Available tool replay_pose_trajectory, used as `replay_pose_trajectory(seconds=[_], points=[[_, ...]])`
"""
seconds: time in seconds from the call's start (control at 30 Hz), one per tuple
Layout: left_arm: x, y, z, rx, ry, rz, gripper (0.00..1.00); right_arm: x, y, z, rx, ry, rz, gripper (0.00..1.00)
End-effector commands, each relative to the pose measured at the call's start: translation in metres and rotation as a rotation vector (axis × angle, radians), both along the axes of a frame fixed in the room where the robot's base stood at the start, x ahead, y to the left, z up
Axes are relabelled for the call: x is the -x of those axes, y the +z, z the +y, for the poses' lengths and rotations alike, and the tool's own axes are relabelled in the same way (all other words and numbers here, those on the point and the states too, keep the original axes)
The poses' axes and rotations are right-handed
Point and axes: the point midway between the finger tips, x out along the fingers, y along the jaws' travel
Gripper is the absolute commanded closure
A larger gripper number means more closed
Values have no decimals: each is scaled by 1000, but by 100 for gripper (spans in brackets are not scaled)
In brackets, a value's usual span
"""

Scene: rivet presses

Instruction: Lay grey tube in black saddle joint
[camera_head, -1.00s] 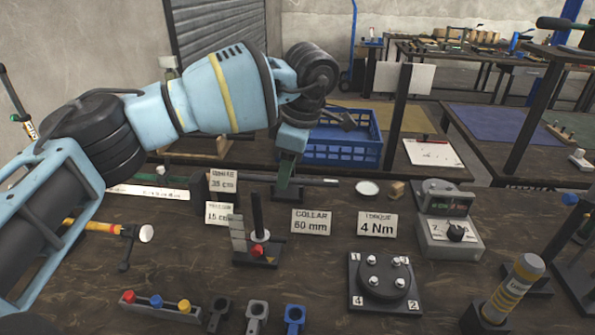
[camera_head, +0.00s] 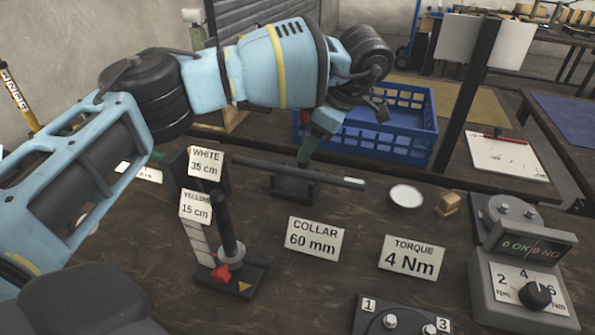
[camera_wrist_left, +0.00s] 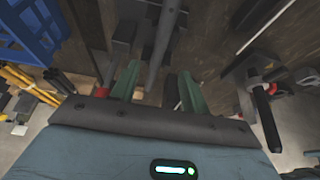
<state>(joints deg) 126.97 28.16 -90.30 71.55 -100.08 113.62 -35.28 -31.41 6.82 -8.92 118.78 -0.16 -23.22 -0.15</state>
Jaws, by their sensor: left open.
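The grey tube (camera_head: 338,180) lies almost level, left to right, with a pale right end. It crosses the black saddle joint (camera_head: 293,188) on the table; whether it is fully seated in the joint, I cannot tell. My left gripper (camera_head: 305,158) reaches down from behind, with its green fingers at the tube, just above the joint. In the left wrist view the left gripper (camera_wrist_left: 160,85) has its fingers apart, and the tube (camera_wrist_left: 164,38) runs between them. My right gripper is not in view.
Left of the joint stands a black post gauge (camera_head: 228,235) with WHITE and YELLOW signs. A COLLAR sign (camera_head: 316,240) and a TORQUE sign (camera_head: 411,258) stand in front. A blue crate (camera_head: 385,140) is behind, a torque tester (camera_head: 520,275) at right.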

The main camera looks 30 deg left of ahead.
Motion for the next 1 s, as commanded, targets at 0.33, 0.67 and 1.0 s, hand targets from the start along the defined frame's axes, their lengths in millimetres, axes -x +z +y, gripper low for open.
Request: replay_pose_trajectory(seconds=[0.33,0.67,1.0], points=[[2,-18,7,-1,1,2,55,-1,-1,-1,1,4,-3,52],[5,-56,18,0,3,3,55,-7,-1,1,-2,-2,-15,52],[6,-64,22,0,0,1,57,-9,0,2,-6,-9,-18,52]])
